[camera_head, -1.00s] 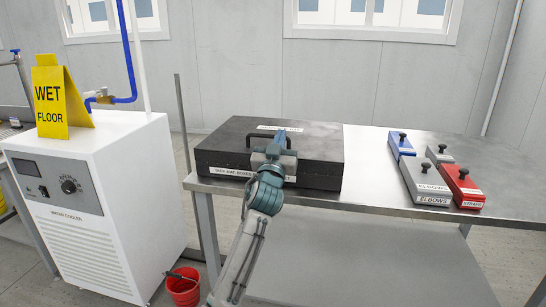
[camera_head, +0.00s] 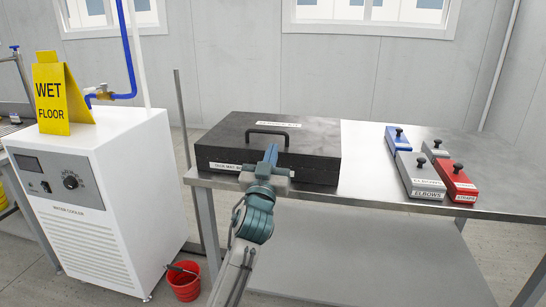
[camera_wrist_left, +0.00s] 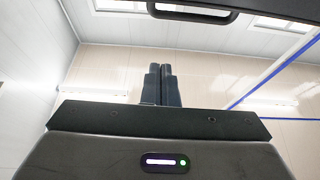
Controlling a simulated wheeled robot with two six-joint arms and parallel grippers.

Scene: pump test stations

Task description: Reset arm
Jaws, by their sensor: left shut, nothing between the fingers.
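My left gripper (camera_head: 271,155) is in front of the black case (camera_head: 225,140) on the metal table, its fingers together and empty. In the head view it overlaps the case's front and top edge; I cannot tell whether it touches. The case's black handle (camera_head: 268,131) stands on its lid behind the fingers, clear of them in the picture. In the left wrist view the closed fingers (camera_wrist_left: 160,82) point up the picture, with a dark handle-like bar (camera_wrist_left: 192,12) beyond them at the top. My right gripper is not in view.
The metal table (camera_head: 365,185) has free room right of the case. Several labelled boxes with black knobs, including a red one (camera_head: 457,181) and a blue one (camera_head: 392,141), stand at its right. A white water cooler (camera_head: 100,225) with a yellow wet-floor sign (camera_head: 52,98) and a red bucket (camera_head: 184,284) are at left.

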